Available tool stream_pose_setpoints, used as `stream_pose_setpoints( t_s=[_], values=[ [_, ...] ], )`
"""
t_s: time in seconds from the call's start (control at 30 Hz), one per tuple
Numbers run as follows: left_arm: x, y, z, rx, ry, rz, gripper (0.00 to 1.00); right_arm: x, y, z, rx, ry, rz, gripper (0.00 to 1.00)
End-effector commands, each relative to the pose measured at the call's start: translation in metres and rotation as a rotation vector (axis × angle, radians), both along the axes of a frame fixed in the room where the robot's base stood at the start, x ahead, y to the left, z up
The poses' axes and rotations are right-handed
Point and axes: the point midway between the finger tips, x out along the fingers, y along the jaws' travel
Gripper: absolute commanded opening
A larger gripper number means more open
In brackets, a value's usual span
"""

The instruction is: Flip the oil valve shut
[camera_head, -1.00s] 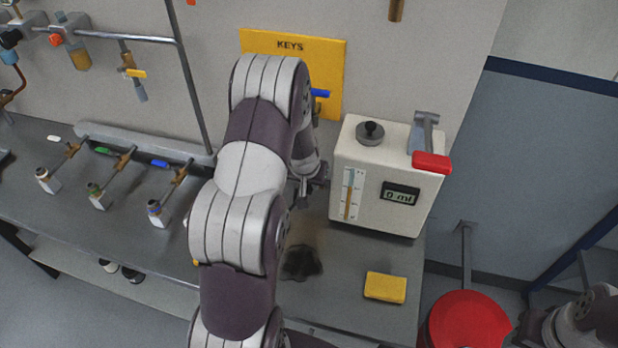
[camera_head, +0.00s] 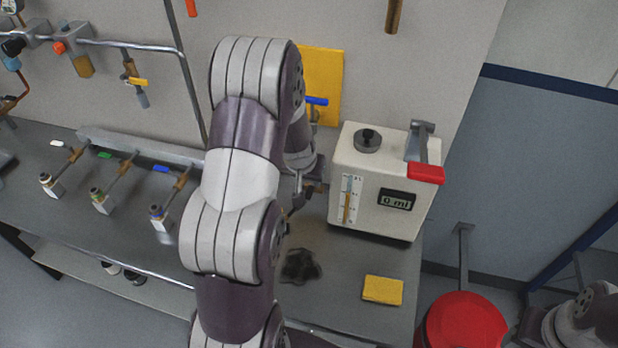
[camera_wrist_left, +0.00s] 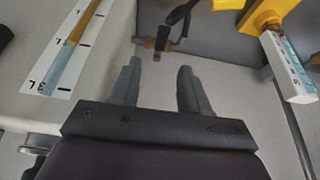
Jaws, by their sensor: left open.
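The white oil unit (camera_head: 360,212) stands on the bench with a level scale and a display reading 0 ml. In the left wrist view, a small brass fitting with a dark lever (camera_wrist_left: 160,42), which looks like the oil valve, lies just beyond my fingertips. My left gripper (camera_wrist_left: 157,75) is open, with nothing between its fingers, and a gap shows before the fitting. In the head view my left gripper (camera_head: 295,196) is partly hidden by my arm at the unit's left side. My right gripper (camera_head: 530,324) is at the lower right edge, too unclear to judge.
A dark puddle (camera_head: 301,266) and a yellow sponge (camera_head: 382,290) lie on the bench. A red handle (camera_head: 426,174) sits on the unit's top right. A yellow board (camera_head: 325,75) is behind my arm. A red round container (camera_head: 466,326) stands right of the bench.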

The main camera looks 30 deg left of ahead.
Motion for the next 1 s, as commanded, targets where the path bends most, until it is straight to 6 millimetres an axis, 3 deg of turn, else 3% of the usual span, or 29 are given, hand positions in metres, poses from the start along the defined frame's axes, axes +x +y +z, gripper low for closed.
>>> stream_pose_setpoints(
  t_s=[0.03, 0.23, 0.83, 0.87, 0.93, 1.0],
  values=[
    [-0.004, -0.001, 0.018, 0.001, -0.002, 0.0, 0.46, 0.0, 0.0, 0.01, 0.0, 0.0, 0.0, 0.43],
    [-0.017, -0.006, 0.045, 0.0, -0.001, 0.001, 0.46, 0.0, 0.0, 0.017, 0.0, 0.0, 0.0, 0.43],
    [-0.019, -0.007, 0.048, -0.004, 0.001, 0.008, 0.46, 0.0, 0.0, 0.017, 0.0, 0.0, 0.0, 0.43],
    [-0.023, -0.009, 0.046, -0.017, 0.013, 0.021, 0.46, 0.0, 0.0, 0.017, 0.0, 0.0, 0.0, 0.43],
    [-0.047, -0.021, 0.037, -0.063, 0.091, 0.04, 0.46, 0.0, 0.0, 0.016, 0.0, 0.0, 0.0, 0.43],
    [-0.082, -0.053, 0.03, -0.099, 0.184, 0.011, 0.46, 0.0, 0.0, 0.004, 0.0, 0.0, 0.0, 0.43]
  ],
)
